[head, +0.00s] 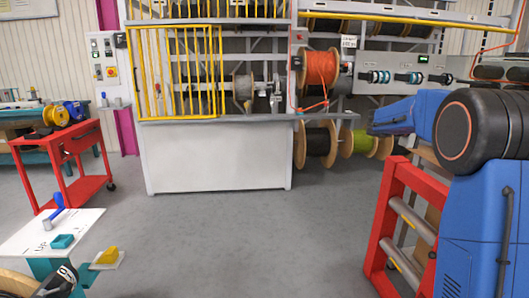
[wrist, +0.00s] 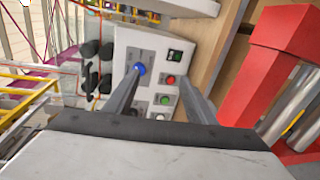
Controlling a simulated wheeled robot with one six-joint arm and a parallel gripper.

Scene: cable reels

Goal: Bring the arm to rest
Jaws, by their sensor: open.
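My gripper (wrist: 160,72) shows in the wrist view with its two grey fingers spread apart and nothing held between them. Behind the fingers is a light grey control panel (wrist: 147,52) with a blue knob and red and green buttons. I cannot tell how far the panel is from the fingertips. In the head view my blue arm (head: 470,225) with its black joint fills the right side, and a blue link reaches left from it. The gripper itself cannot be made out there.
A red frame with metal rollers (head: 395,215) stands close beside my arm; its red post (wrist: 262,90) is right of the fingers in the wrist view. A caged machine (head: 218,158), a red cart (head: 62,150) and a white-topped stand (head: 55,232) are further left. The middle floor is clear.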

